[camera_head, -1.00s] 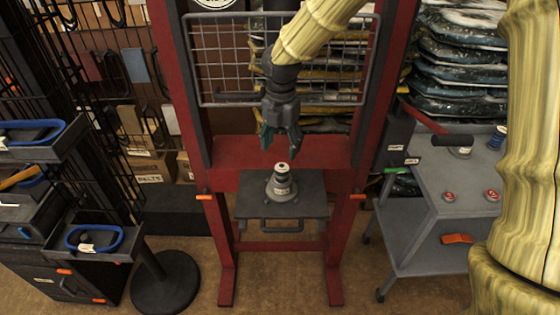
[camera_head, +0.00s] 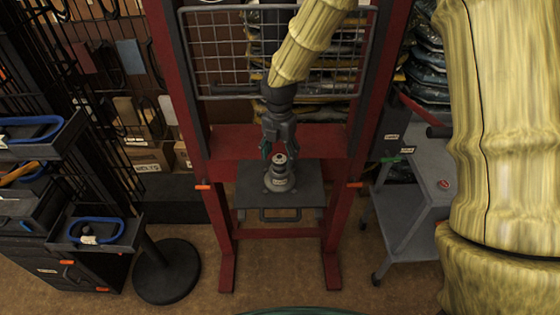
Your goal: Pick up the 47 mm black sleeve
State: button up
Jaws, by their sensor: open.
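A dark stepped round piece (camera_head: 279,180) with a pale label and a lighter top stands upright on the black plate (camera_head: 308,198) of the red press frame. It may be the black sleeve on a base; its size cannot be read. My gripper (camera_head: 279,156) points down just above it, fingers open to the left and right of its upper end. Whether the fingers touch it cannot be told.
A grey cart (camera_head: 408,210) is at right. A dark round stand base (camera_head: 166,272) and black shelves with blue-rimmed trays (camera_head: 97,231) are at left.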

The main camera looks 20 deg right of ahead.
jog(key=shift+f+p, duration=0.35)
jog(key=shift+f, duration=1.15)
grip_shut()
jog(key=shift+r, duration=0.2)
